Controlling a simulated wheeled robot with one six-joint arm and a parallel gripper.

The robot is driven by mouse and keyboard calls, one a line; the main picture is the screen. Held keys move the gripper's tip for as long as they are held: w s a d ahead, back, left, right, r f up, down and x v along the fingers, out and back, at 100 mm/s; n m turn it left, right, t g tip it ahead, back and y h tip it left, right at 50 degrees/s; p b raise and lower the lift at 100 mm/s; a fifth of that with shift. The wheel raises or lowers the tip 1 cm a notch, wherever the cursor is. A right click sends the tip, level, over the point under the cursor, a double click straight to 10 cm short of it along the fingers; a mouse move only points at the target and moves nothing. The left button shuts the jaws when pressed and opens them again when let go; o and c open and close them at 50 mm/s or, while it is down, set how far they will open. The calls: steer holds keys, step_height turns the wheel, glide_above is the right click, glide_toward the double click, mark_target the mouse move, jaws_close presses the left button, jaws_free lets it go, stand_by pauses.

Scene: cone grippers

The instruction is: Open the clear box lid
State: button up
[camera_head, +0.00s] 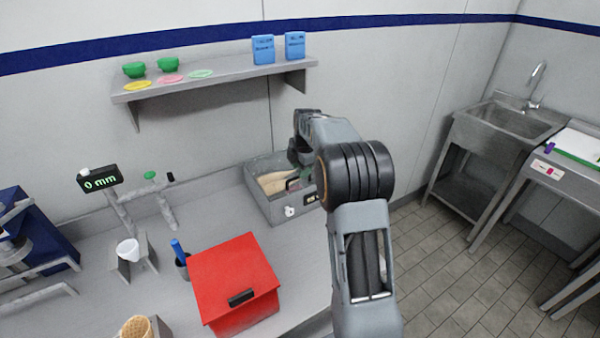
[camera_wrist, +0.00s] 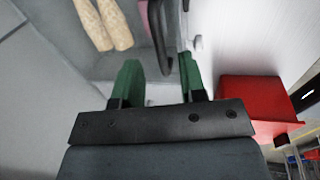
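The clear box (camera_head: 268,205) stands on the counter against the back wall, grey-sided with a see-through top part. Tan cone-like pieces (camera_head: 272,183) show inside it, and also in the wrist view (camera_wrist: 103,25). I cannot tell from these frames whether the lid is raised. My gripper (camera_wrist: 158,68) is over the right part of the box, its two green fingers apart with nothing clearly held. A dark curved piece (camera_wrist: 160,35) lies just ahead of the fingers; I cannot tell whether it is a handle or a content. My arm hides the box's right side in the head view.
A red box (camera_head: 235,270) stands in front of the clear box; it shows at right in the wrist view (camera_wrist: 250,98). A blue-handled holder (camera_head: 180,255) is beside it. A shelf (camera_head: 215,78) hangs above. A sink (camera_head: 510,118) stands to the right, across open floor.

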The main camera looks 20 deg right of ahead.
steer(key=shift+w+f, duration=0.15)
steer(key=shift+f, duration=0.6)
steer(key=shift+w+f, duration=0.15)
steer(key=shift+f, duration=0.55)
jaws_close()
